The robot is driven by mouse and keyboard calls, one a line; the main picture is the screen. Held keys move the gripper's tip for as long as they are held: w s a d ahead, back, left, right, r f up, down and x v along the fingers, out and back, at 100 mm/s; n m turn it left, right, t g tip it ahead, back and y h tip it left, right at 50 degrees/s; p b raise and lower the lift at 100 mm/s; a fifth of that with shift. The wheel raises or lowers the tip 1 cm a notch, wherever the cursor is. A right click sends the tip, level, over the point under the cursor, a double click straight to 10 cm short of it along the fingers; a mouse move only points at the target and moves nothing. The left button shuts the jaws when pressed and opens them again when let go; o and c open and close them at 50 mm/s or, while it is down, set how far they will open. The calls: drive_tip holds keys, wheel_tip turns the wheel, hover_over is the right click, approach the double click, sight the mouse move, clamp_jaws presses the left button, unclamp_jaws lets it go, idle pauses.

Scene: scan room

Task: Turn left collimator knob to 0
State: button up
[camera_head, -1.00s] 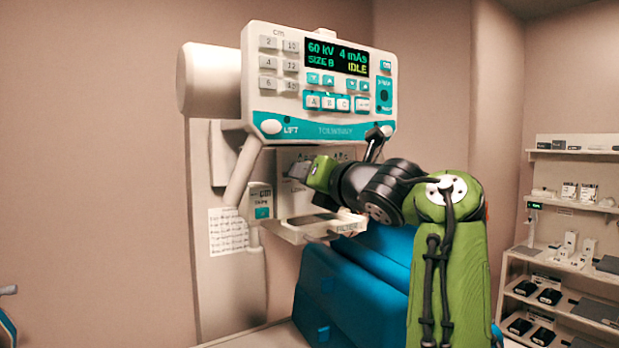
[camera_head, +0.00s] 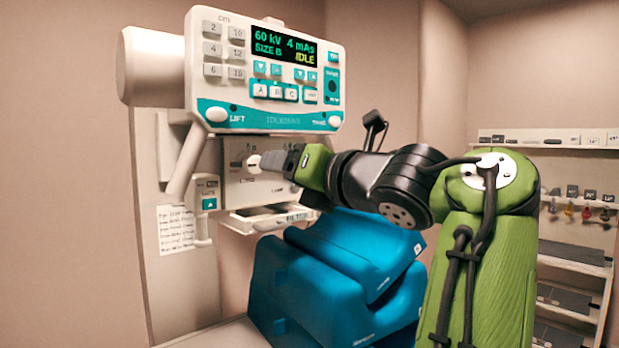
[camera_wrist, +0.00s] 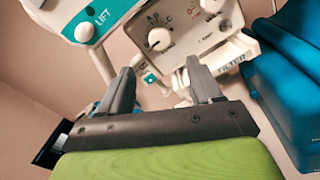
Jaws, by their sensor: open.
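The left collimator knob (camera_head: 253,163) is a white round dial on the pale collimator face (camera_head: 233,190), under the control console. A second white knob (camera_wrist: 212,5) is at the top right of that view; my gripper hides that side in the head view. My gripper (camera_wrist: 160,66) is open with nothing between its fingers. In the head view my gripper (camera_head: 275,160) is just right of the left knob; I cannot tell whether they touch.
The console (camera_head: 265,75) reads 60 kV, 4 mAs, IDLE and overhangs the collimator. A filter tray (camera_head: 262,217) juts out below. Blue padded blocks (camera_head: 335,270) stand below my arm. Shelves (camera_head: 570,240) are at the right.

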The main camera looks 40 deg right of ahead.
drive_tip(key=s+p, duration=0.4)
drive_tip(key=s, duration=0.1)
drive_tip(key=shift+s+a, duration=0.15)
drive_tip(key=shift+a, duration=0.15)
